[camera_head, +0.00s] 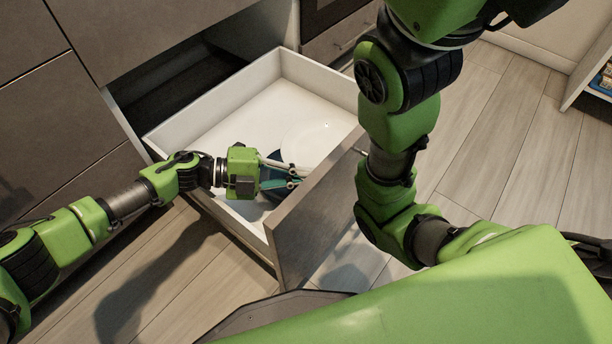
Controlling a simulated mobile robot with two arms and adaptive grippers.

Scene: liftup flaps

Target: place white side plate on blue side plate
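A white plate (305,143) is inside the open drawer, towards its right end, hard to make out against the white drawer floor. A dark blue plate (274,196) shows only in part beneath my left gripper, next to the drawer front. My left gripper (292,178) reaches into the drawer from the left, its fingers over the blue plate and close to the near edge of the white plate. The view does not show whether the fingers are apart or closed on a rim. My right gripper is out of view; only its arm shows at right.
The white drawer (223,101) is pulled out of the grey cabinet (65,105), and its dark front panel (315,215) stands beside my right arm. The left part of the drawer floor is bare. A shelf (594,75) stands at the far right.

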